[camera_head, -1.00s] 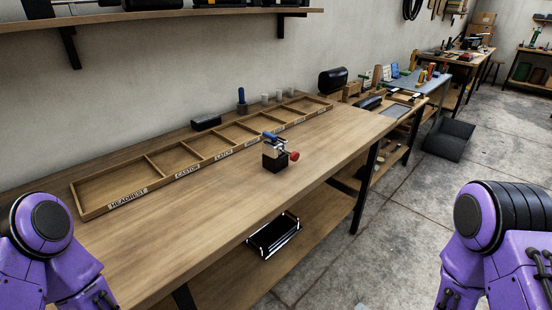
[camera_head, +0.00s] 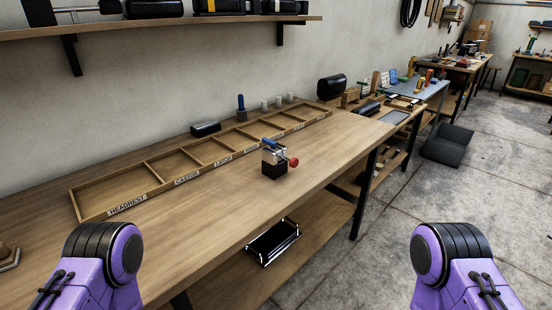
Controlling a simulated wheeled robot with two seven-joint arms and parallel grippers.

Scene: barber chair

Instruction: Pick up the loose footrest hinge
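I cannot pick out the footrest hinge with certainty. A small black block with a metal top, a blue part and a red knob (camera_head: 275,160) stands on the workbench (camera_head: 225,220). A black tray-like piece with bright edges (camera_head: 273,243) lies on the shelf under the bench. Only purple and black links of my two arms show at the bottom left and bottom right. Neither gripper is in view.
A wooden divided tray with labels (camera_head: 155,193) runs along the back of the bench. A black roll (camera_head: 205,129) and several small cylinders stand behind it. The bench front is largely clear.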

